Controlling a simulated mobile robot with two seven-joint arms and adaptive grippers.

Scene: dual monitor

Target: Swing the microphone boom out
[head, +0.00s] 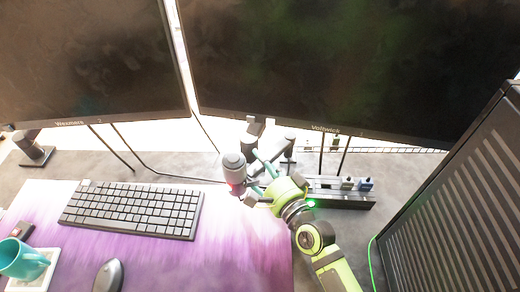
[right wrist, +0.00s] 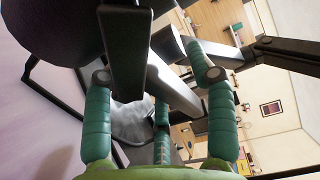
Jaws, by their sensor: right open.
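The microphone (head: 234,166) is a grey cylinder with a dark lower part, above the right part of the purple desk mat. Its dark boom (head: 275,148) runs from beside the microphone toward the back right, below the right monitor. My right gripper (head: 255,170), green with teal fingers, comes in from the lower right and is open just right of the microphone. In the right wrist view, grey boom bars (right wrist: 126,55) pass between the open fingers (right wrist: 158,74), and a dark rounded body fills the upper left. I cannot tell whether the fingers touch the boom. My left gripper is not in view.
Two large monitors (head: 330,60) stand along the back. A keyboard (head: 132,208), a mouse (head: 108,275) and a teal mug (head: 20,259) are on the left. A dark rail with small items (head: 345,200) lies right of the gripper. A ribbed black case (head: 455,200) bounds the right side.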

